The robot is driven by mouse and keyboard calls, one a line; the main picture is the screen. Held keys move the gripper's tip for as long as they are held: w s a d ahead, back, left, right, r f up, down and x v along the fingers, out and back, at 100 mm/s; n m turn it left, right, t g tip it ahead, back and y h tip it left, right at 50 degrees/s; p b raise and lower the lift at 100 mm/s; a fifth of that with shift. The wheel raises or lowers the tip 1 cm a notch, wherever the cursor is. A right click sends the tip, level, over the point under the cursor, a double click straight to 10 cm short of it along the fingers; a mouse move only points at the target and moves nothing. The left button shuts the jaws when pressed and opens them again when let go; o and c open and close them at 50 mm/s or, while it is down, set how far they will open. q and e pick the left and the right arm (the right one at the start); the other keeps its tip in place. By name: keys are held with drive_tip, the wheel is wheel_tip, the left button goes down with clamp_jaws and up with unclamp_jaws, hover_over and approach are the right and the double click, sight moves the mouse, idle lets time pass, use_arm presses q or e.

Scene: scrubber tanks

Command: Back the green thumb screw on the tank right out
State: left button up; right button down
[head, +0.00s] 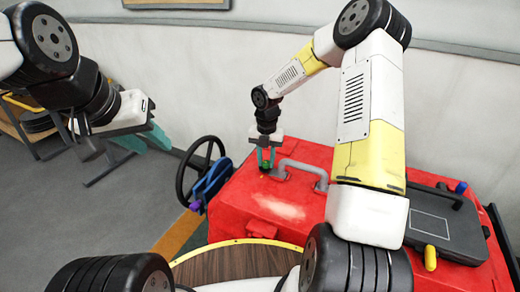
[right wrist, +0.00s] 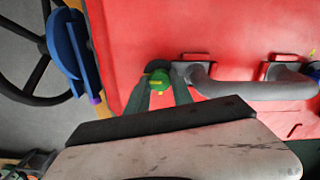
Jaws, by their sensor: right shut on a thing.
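The red tank (head: 240,215) stands at the centre and right of the head view. The green thumb screw (right wrist: 160,80) is on its top, beside the grey handle (right wrist: 235,88). My right gripper (head: 265,158) points down onto the tank top. In the right wrist view its two green fingers (right wrist: 161,88) are shut on the screw, one on each side, with a dark round part behind. Its lower part is hidden. My left gripper (head: 146,142) is off to the left above the floor, its teal fingers apart and empty.
A black handwheel (head: 200,168) and a blue part (head: 211,182) stand just left of the tank. A dark grey case (head: 440,222) with a yellow knob (head: 430,257) lies on the right of the tank. Floor at left is mostly clear.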

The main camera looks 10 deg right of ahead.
sight(266, 163)
drive_tip(key=shift+f+n, duration=0.15)
drive_tip(key=shift+n, duration=0.25)
drive_tip(key=c, duration=1.1)
unclamp_jaws()
drive_tip(key=shift+r, duration=3.95)
drive_tip(key=shift+r, duration=0.1)
